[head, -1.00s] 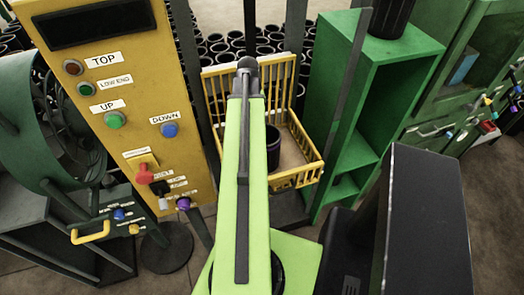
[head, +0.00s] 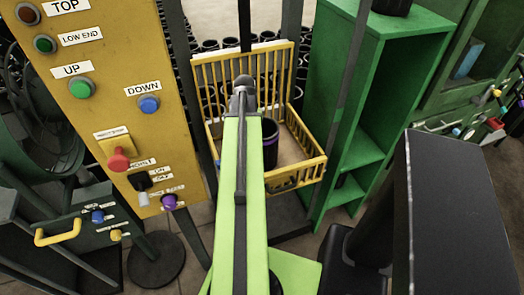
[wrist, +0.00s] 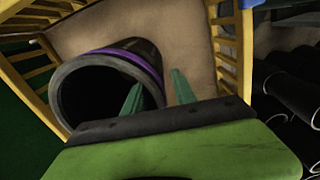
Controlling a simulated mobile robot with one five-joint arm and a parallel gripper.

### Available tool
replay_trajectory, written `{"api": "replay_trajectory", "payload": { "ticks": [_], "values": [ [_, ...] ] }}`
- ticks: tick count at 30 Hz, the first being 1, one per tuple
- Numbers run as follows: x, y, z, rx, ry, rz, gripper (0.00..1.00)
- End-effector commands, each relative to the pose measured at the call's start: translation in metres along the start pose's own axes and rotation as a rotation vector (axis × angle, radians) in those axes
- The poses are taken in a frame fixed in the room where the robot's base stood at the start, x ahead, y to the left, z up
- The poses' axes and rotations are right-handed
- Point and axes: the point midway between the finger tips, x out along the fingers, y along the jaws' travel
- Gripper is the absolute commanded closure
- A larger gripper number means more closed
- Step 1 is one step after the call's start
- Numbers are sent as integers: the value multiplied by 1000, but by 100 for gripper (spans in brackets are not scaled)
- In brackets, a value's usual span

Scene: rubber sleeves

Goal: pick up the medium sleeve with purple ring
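The sleeve with the purple ring (head: 271,150) is a black open tube in a yellow basket (head: 306,173). In the head view my arm hides its left part. In the wrist view the sleeve (wrist: 128,65) has its dark open mouth towards the camera, with the purple band behind its rim. My gripper (wrist: 157,93) is open, with two green fingers apart. The left finger overlaps the sleeve's mouth and the right finger is just outside its right side. I cannot tell whether either touches it. The fingers are hidden in the head view.
Yellow basket bars (wrist: 232,45) stand close on the right in the wrist view. Many black sleeves (wrist: 290,115) lie beyond them. A yellow control panel (head: 110,115) is left of the basket and a green shelf (head: 345,95) is right of it.

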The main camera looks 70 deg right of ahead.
Motion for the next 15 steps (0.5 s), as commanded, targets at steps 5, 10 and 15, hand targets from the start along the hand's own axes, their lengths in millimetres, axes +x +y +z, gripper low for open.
{"api": "replay_trajectory", "payload": {
  "ticks": [5, 10, 15],
  "values": [
    [30, 0, 0, 0, 0, 0, 67],
    [26, 0, 0, 0, 0, 0, 67],
    [26, 0, 0, -1, 0, 0, 84]
  ]
}}
